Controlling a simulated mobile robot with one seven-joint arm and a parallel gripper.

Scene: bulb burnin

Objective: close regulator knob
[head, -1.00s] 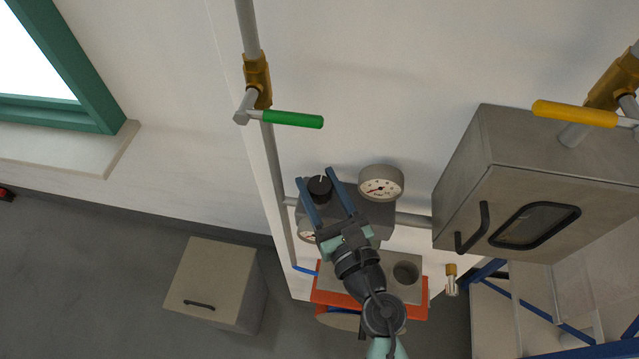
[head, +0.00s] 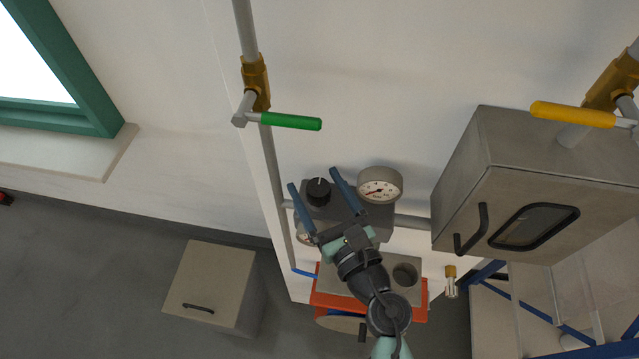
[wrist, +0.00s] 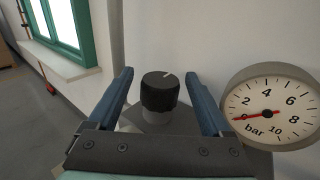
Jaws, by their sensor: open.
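The regulator knob (head: 318,190) is black with a white mark on top. It sits on a grey regulator body (head: 372,217) on the wall pipe. In the wrist view the knob (wrist: 158,92) stands between my finger tips, with a gap on both sides. My gripper (head: 314,178) is open, its two blue fingers on either side of the knob and not visibly touching it. The round pressure gauge (head: 380,186) is right of the knob. In the wrist view the gauge (wrist: 270,108) has its red needle near 0 bar.
A green-handled valve (head: 290,121) is on the pipe above. A grey metal cabinet (head: 530,190) stands to the right, with a yellow valve handle (head: 572,114) above it. An orange-red stand (head: 325,300) is below. A second gauge (head: 303,236) is partly hidden by my gripper.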

